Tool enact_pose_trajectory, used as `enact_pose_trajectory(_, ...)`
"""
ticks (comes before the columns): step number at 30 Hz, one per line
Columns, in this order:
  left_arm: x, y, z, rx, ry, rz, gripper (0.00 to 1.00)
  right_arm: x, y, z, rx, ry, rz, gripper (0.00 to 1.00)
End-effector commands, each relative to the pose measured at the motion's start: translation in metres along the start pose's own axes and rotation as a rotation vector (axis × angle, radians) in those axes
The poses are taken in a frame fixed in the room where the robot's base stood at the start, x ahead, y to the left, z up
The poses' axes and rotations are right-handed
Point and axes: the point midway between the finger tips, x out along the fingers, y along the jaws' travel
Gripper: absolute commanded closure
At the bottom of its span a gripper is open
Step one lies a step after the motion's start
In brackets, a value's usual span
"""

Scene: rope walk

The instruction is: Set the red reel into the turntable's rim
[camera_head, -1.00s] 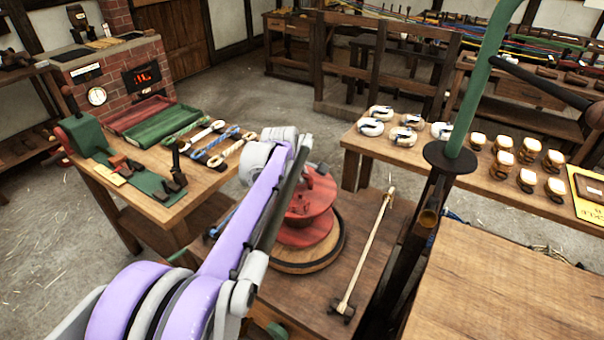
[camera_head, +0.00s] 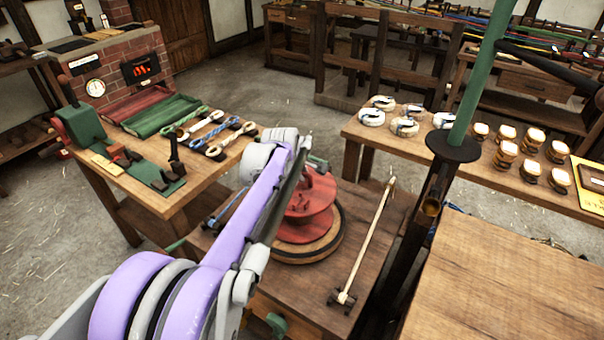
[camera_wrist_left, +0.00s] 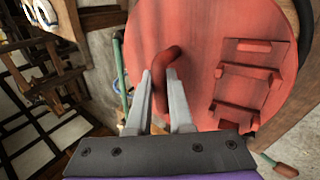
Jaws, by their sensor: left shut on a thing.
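The red reel (camera_head: 318,198) stands upright over the round wooden turntable (camera_head: 300,252) on a low wooden bench. Its lower flange looks very near or on the turntable's top; I cannot tell whether it sits inside the rim. My left arm hides the reel's left side and part of the turntable. In the left wrist view the reel's red disc (camera_wrist_left: 205,40) fills the right half, with a bent red handle (camera_wrist_left: 168,58) rising from it. My left gripper (camera_wrist_left: 160,82) is shut on this handle. My right gripper is not in view.
A wooden mallet-like rod (camera_head: 368,240) lies on the bench right of the turntable. A green post (camera_head: 483,75) with a dark collar rises further right. A left table (camera_head: 150,190) holds tools and trays; a back right table (camera_head: 465,168) holds several small spools.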

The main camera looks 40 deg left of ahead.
Motion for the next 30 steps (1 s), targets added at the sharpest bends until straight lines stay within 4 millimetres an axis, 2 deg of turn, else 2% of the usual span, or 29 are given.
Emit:
enact_pose_trajectory(12, 0.0033, -0.002, -0.0002, 0.0, 0.0, 0.001, 1.0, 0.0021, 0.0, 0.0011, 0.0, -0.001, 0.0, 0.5)
enact_pose_trajectory(13, 0.0031, -0.0019, -0.0001, 0.0, 0.0, 0.001, 0.77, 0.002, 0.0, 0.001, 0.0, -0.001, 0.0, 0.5)
enact_pose_trajectory(18, 0.0029, -0.0019, -0.0001, 0.0, 0.0, 0.001, 0.46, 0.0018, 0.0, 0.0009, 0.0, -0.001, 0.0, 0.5)
enact_pose_trajectory(30, -0.0023, 0.0015, 0.0, 0.0, 0.0, 0.0, 0.46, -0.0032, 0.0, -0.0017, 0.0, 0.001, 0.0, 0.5)
